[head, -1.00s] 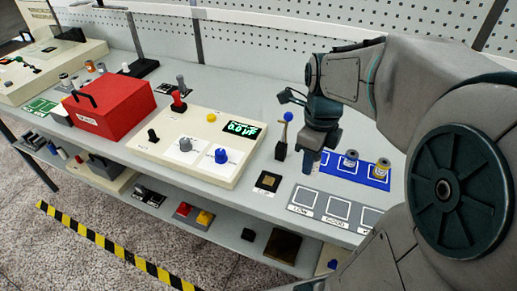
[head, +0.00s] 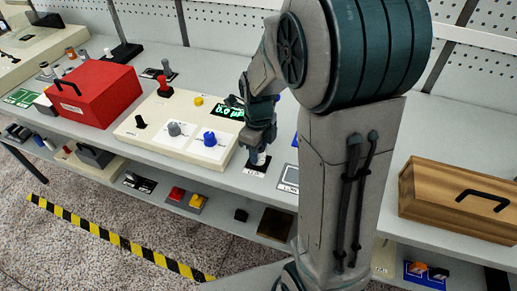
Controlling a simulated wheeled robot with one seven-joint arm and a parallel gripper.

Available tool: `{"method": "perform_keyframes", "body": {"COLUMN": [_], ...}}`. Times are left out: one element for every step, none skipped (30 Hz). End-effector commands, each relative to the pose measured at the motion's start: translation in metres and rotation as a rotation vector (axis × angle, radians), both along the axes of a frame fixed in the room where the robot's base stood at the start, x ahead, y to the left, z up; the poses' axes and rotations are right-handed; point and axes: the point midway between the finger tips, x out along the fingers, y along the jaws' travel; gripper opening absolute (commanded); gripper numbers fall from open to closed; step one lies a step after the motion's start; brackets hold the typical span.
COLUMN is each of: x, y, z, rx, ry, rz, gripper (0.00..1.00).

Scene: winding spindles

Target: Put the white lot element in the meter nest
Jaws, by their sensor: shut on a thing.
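My gripper (head: 260,148) points down over the dark square meter nest (head: 256,168) at the bench's front edge, right of the cream meter. It is shut on a small pale piece, the white lot element (head: 261,158), held upright. The element's lower end is at or just above the nest; I cannot tell whether it touches. The fingers hide part of the element, and both hide part of the nest's middle.
The cream meter (head: 150,143) with a lit display (head: 229,112) and knobs stands close left. A red box (head: 92,95) is farther left. A wooden box (head: 455,200) stands at right. A pale outlined pad (head: 290,176) lies right of the nest. My arm hides most of the blue tray.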

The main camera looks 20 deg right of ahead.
Motion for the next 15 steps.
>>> {"method": "perform_keyframes", "body": {"x": [-0.0001, -0.0001, 0.0, 0.0, 0.0, -0.0001, -0.0001, -0.0001, -0.0001, -0.0001, -0.0002, -0.0002, -0.0002, -0.0002, -0.0002], "y": [0.0, -0.0001, 0.0, 0.0, 0.0, -0.0001, -0.0001, -0.0001, -0.0001, -0.0001, -0.0001, -0.0001, -0.0001, -0.0001, -0.0001], "z": [-0.0015, -0.0018, -0.0017, -0.0016, -0.0015, -0.0015, -0.0015, -0.0018, -0.0029, -0.0041, -0.0053, -0.0066, -0.0053, -0.005, -0.005], "rx": [0.0, 0.0, 0.001, 0.001, 0.001, 0.001, 0.001, 0.001, 0.001, 0.001, 0.0, 0.0, 0.001, 0.001, 0.0], "ry": [0.0, 0.0, -0.001, -0.001, -0.001, -0.001, -0.001, -0.001, -0.001, -0.001, 0.0, 0.0, -0.001, -0.001, 0.0], "rz": [0.0, 0.0, 0.0, 0.0, 0.0, 0.0, 0.0, 0.0, 0.0, 0.0, 0.0, 0.0, 0.0, 0.0, 0.0], "gripper": [0.1, 0.1, 0.1, 0.1, 0.1, 0.1, 0.1, 0.1, 0.1, 0.1, 0.1, 0.1, 0.42, 0.5, 0.55]}}
